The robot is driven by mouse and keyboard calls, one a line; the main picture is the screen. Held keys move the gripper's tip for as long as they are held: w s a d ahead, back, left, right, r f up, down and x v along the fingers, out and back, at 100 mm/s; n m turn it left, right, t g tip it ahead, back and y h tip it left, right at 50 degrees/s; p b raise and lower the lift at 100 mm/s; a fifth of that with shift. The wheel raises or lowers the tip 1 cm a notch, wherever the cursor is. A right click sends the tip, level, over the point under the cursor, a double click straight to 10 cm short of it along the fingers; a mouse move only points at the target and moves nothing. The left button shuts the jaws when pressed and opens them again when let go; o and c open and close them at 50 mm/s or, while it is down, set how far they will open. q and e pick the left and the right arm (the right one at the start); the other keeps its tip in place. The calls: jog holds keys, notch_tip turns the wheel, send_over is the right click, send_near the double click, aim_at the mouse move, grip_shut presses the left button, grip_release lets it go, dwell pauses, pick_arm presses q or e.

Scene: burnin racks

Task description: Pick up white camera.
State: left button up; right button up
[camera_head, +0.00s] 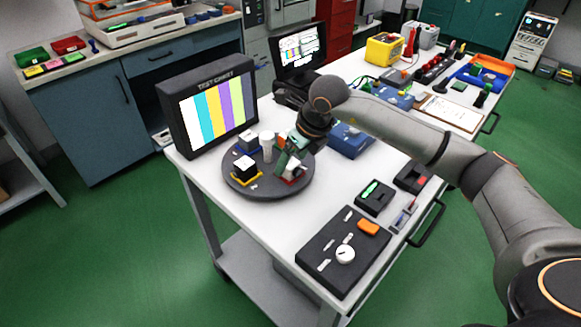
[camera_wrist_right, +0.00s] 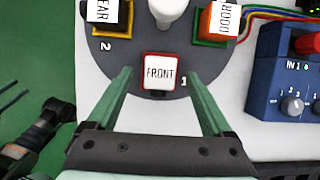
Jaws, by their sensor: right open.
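The white camera (camera_wrist_right: 159,72), a small block labelled FRONT, sits in a red-edged holder at place 1 on the dark round turntable (camera_wrist_right: 125,55). In the head view the turntable (camera_head: 262,188) stands on the white table, and the red holder (camera_head: 296,179) is partly hidden by my right gripper (camera_head: 285,165). My right gripper (camera_wrist_right: 160,85) is open, its green fingers apart on the left and right of the white camera, with gaps on both sides. Nothing is held. My left gripper is not seen.
The turntable also bears a black camera (camera_head: 245,169), another block in a blue holder (camera_head: 248,142) and a central white post (camera_head: 267,145). A colour-bar monitor (camera_head: 212,108) stands behind left. A blue box (camera_head: 350,140) is right; a dark control panel (camera_head: 343,262) lies in front.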

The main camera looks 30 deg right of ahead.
jog(key=shift+x, duration=1.05)
jog(key=shift+r, duration=0.1)
grip_shut()
